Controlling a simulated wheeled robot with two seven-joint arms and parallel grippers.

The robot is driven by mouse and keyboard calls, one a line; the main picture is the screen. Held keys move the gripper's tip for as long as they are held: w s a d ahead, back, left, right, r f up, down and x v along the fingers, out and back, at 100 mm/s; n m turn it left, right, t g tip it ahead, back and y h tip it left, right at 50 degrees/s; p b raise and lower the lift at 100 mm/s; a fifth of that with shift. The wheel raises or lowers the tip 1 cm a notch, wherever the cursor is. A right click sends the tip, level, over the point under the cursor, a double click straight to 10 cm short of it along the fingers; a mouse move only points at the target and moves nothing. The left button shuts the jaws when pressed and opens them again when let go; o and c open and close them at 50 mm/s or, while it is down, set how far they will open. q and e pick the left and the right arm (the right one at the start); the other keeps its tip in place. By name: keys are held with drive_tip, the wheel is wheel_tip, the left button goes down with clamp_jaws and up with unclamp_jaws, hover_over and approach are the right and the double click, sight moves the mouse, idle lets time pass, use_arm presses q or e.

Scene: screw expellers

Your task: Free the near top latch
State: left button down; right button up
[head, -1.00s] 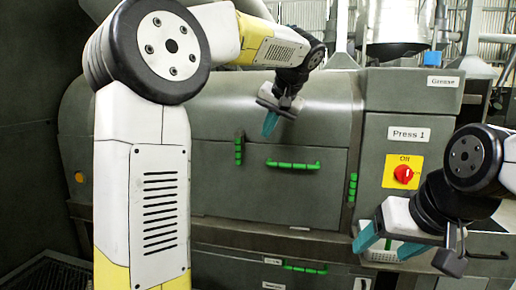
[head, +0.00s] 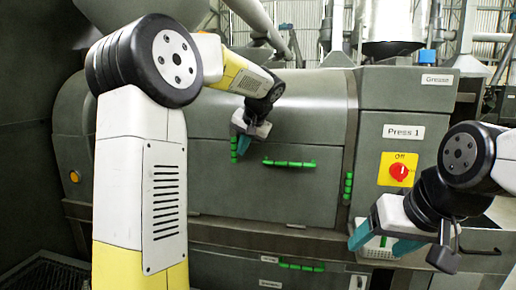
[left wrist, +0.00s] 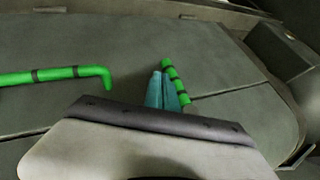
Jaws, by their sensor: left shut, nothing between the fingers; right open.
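A green upright latch with dark bands (head: 233,158) is at the left edge of the press's upper panel. It also shows in the left wrist view (left wrist: 175,82). My left gripper (head: 243,144) is shut and empty, its teal fingers close beside this latch and partly covering it in the head view. In the left wrist view the closed fingertips (left wrist: 161,88) are just left of the latch; I cannot tell whether they touch. A second green upright latch (head: 347,188) is at the panel's right edge. My right gripper (head: 384,240) is open and empty at the lower right.
A green horizontal handle (head: 288,163) is on the panel between the latches; it also shows in the left wrist view (left wrist: 55,75). A yellow plate with a red switch (head: 398,170) is on the right cabinet. A white basket (head: 376,252) is behind my right gripper.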

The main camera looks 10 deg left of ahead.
sight(219, 143)
use_arm(q)
drive_tip(key=shift+a+f+y, duration=0.2)
drive_tip(key=shift+y, duration=0.3)
idle(0.4)
drive_tip(key=y, duration=0.1)
drive_tip(key=a+m+y, duration=0.1)
drive_tip(key=shift+a+f+t+y, duration=0.1)
drive_tip(key=shift+f+t+y, duration=0.2)
drive_tip(key=shift+f, duration=0.05)
drive_tip(key=shift+w+a+r+m+t+y, duration=0.1)
drive_tip(key=shift+a+r+m+t+y, duration=0.2)
drive_tip(key=shift+a+m+t+y, duration=0.9)
drive_tip(key=shift+a+r+m+t+y, duration=0.1)
drive_tip(key=shift+a+r+m+y, duration=0.45)
drive_tip(key=shift+y, duration=1.4)
drive_tip(key=shift+w+a+r+m+t+y, duration=0.1)
drive_tip(key=shift+a+m+t+y, duration=0.5)
drive_tip(key=shift+a+y, duration=0.8)
drive_tip(key=shift+d+r, duration=0.1)
drive_tip(key=shift+r, duration=0.05)
